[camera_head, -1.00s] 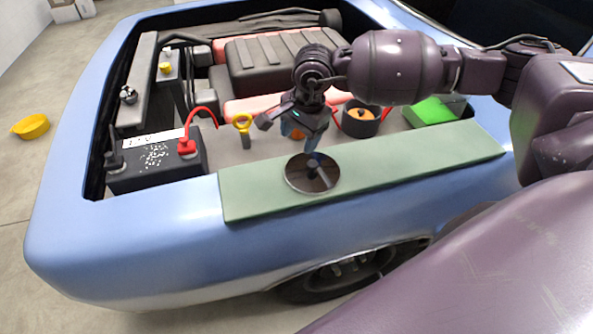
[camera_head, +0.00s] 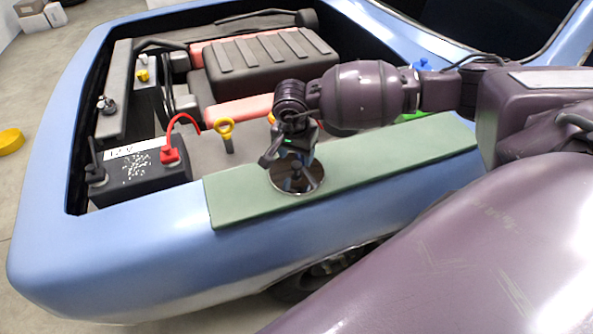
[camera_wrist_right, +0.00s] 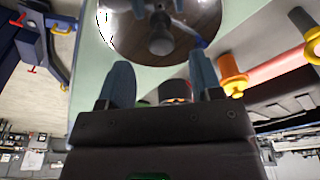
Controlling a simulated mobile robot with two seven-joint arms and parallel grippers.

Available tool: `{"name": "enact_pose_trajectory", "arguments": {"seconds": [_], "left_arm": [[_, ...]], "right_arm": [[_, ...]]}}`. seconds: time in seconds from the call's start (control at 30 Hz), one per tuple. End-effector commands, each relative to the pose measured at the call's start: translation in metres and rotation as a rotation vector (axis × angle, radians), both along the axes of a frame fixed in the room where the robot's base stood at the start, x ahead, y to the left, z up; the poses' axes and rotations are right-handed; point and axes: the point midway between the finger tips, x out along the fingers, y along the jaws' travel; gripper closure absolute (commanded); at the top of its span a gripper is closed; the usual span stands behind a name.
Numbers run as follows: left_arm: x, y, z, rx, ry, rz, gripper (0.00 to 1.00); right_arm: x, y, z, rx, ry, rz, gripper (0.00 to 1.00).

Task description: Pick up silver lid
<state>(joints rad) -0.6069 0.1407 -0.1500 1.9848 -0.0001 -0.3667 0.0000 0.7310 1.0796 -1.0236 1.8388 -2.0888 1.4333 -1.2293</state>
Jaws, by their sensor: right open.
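The silver lid (camera_head: 312,180), round and shiny with a knob, lies on the green mat (camera_head: 400,150) along the car's fender. In the right wrist view the lid (camera_wrist_right: 185,48) is at the top, with its dark knob pointing toward my fingers. My right gripper (camera_head: 290,160) is over the lid in the head view and hides its far part. In the wrist view the right gripper (camera_wrist_right: 162,75) is open, its two blue-grey fingers apart with the knob between and beyond them. I cannot tell whether they touch it. My left gripper is not in view.
A black battery (camera_head: 140,175) with a red clamp (camera_head: 170,155) stands left of the mat. A yellow ring-topped dipstick (camera_head: 225,130) rises behind it. The engine block (camera_head: 270,65) lies farther back. The mat's right part is clear.

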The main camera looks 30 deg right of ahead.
Motion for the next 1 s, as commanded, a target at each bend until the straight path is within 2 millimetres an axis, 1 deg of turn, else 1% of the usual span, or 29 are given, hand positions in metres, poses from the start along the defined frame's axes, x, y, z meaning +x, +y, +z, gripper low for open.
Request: {"name": "enact_pose_trajectory", "arguments": {"seconds": [0.1,0.2,0.3,0.57,0.67,0.9,0.93,1.0], "left_arm": [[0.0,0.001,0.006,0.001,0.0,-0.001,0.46],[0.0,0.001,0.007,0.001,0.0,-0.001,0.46],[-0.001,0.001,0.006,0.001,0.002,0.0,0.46],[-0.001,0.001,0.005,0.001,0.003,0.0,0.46],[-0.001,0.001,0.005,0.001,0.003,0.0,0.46],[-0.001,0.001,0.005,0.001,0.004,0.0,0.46],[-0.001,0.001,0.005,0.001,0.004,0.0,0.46],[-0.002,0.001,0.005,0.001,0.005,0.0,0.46]], "right_arm": [[0.001,0.001,-0.017,0.001,0.004,-0.001,0.41],[0.003,-0.001,-0.029,-0.001,0.001,-0.003,0.41],[0.003,-0.002,-0.036,0.001,0.002,-0.002,0.41],[0.004,-0.002,-0.039,0.0,0.001,-0.001,0.41],[0.004,-0.002,-0.039,0.0,0.001,-0.001,0.55],[0.004,-0.002,-0.038,0.0,0.001,-0.001,0.92],[0.004,-0.002,-0.038,0.0,0.0,-0.001,0.94],[0.004,-0.002,-0.038,0.0,0.0,-0.001,0.95]]}}
